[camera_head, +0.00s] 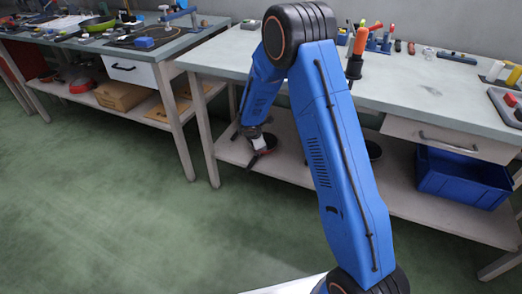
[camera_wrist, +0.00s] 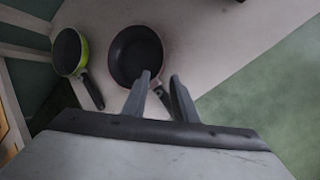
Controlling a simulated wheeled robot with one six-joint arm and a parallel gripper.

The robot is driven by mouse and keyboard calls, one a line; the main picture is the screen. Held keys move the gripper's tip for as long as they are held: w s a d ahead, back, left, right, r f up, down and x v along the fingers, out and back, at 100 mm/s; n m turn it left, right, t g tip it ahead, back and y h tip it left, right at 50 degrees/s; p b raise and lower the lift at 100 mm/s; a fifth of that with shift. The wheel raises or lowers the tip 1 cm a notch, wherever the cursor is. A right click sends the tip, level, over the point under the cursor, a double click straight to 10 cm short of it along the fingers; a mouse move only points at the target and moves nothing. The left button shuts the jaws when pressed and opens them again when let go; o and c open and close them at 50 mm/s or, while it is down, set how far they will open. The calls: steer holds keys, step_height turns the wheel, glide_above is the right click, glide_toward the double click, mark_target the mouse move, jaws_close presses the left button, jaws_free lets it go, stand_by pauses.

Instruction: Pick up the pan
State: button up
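In the wrist view a pan with a dark inside and a reddish-brown rim (camera_wrist: 135,55) lies on the pale lower shelf, just beyond my fingertips. Its dark handle runs back toward the gap between my fingers. My gripper (camera_wrist: 160,80) is open, with its two grey fingers apart; whether they touch the handle I cannot tell. A second pan with a bright green outside (camera_wrist: 68,52) lies to the left, its black handle pointing down and right. In the head view my gripper (camera_head: 262,143) is low at the shelf's front edge, beside a dark and reddish shape.
The lower shelf (camera_head: 232,150) lies under a workbench (camera_head: 425,95) that holds tools. A blue crate (camera_head: 463,178) stands on the shelf at right. The green floor in front is clear.

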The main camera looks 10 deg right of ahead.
mark_target(259, 152)
steer(key=shift+s+x, duration=0.2)
steer(key=shift+x, duration=4.45)
steer(key=shift+f, duration=0.1)
jaws_close()
